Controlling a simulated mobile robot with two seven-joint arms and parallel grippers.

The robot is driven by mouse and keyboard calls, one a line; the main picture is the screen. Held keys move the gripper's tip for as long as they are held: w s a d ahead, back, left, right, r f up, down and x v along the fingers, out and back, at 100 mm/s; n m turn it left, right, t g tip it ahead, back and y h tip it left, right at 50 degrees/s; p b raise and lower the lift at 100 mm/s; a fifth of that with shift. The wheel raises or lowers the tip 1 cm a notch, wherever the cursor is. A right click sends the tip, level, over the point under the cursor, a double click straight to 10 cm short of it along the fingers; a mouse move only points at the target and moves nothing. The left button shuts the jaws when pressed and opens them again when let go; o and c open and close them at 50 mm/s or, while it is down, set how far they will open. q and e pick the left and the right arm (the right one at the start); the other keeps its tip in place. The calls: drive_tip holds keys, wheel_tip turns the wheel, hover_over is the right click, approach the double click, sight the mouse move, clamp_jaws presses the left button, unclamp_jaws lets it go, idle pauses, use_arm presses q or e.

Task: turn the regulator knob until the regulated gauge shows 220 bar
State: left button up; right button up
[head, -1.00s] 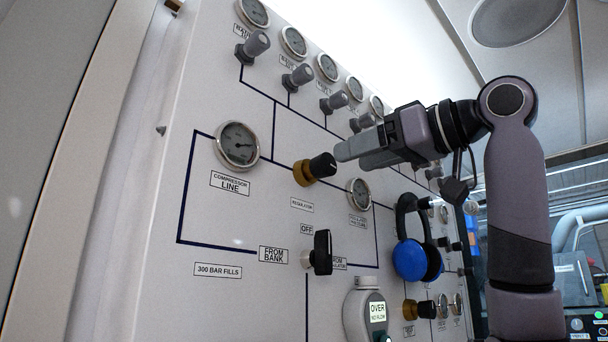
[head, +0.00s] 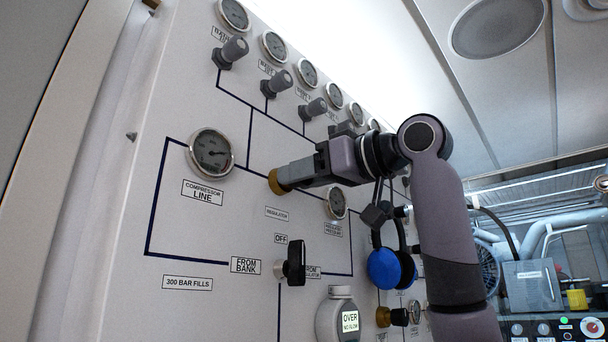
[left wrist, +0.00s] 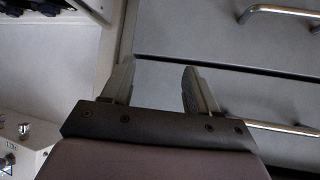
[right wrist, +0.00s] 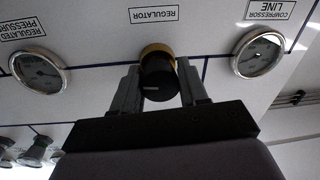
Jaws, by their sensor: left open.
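The regulator knob (right wrist: 158,82) is black with a brass collar and sits on the panel. In the head view only its brass collar (head: 275,182) shows; my right gripper hides the rest. My right gripper (head: 286,176) reaches in from the right, its fingers on either side of the knob. In the right wrist view they press close against it with no clear gap. The regulated pressure gauge (head: 336,203) is right of the knob and also shows in the right wrist view (right wrist: 40,72). Its needle is too small to read. My left gripper (left wrist: 160,68) is open and empty.
The compressor line gauge (head: 210,151) is left of the knob. A black selector handle (head: 296,262) is below it. Blue ear defenders (head: 385,268) hang beneath my right arm. Grey valve knobs and gauges line the panel top. Drawers with metal handles (left wrist: 285,17) face my left gripper.

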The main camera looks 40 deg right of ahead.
drive_tip(key=shift+c, duration=1.1)
drive_tip(key=shift+a+f+m, duration=0.1)
drive_tip(key=shift+m, duration=0.8)
drive_tip(key=shift+m+b, duration=0.45)
drive_tip(key=shift+m, duration=0.85)
drive_tip(key=o, duration=1)
drive_tip(key=shift+s, duration=0.1)
